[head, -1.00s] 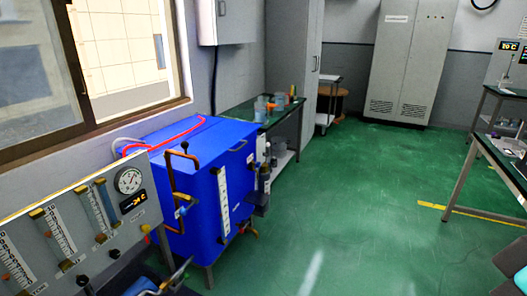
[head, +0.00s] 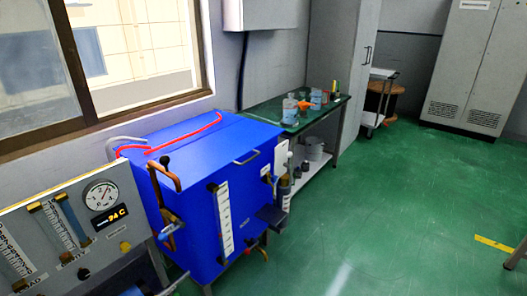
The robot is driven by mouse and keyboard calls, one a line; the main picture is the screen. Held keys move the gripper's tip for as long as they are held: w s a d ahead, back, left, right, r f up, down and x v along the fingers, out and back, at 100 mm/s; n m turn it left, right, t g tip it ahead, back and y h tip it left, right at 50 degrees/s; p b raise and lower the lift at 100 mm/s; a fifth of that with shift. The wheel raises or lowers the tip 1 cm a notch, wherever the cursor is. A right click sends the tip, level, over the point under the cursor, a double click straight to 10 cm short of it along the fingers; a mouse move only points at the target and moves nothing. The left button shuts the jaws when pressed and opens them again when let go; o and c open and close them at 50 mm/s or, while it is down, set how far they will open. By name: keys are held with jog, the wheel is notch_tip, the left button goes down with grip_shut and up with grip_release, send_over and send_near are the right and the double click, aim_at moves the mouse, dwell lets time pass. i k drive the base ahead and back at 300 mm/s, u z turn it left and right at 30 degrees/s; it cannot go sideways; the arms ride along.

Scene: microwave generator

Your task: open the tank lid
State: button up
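The blue tank (head: 200,225) stands on legs below the window, left of the middle in the head view. Its flat blue lid (head: 205,140) lies shut on top. A small metal handle (head: 246,157) is at the lid's front right edge. A red hose (head: 185,135) runs across the lid's top. A copper pipe (head: 178,180) with a dark knob and a white level scale (head: 224,215) are on the tank's front. I cannot make out my gripper in this view.
A grey gauge panel (head: 75,235) stands close at the tank's left. Behind the tank is a green-topped bench (head: 265,110) with bottles. A dark piece (head: 271,216) juts from the tank's right side. The green floor (head: 400,215) to the right is open.

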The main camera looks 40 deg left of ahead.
aim_at(194, 162)
jog(key=u, duration=0.3)
jog(key=i, duration=0.85)
jog(key=u, duration=1.05)
jog(key=i, duration=0.6)
jog(key=u, duration=0.4)
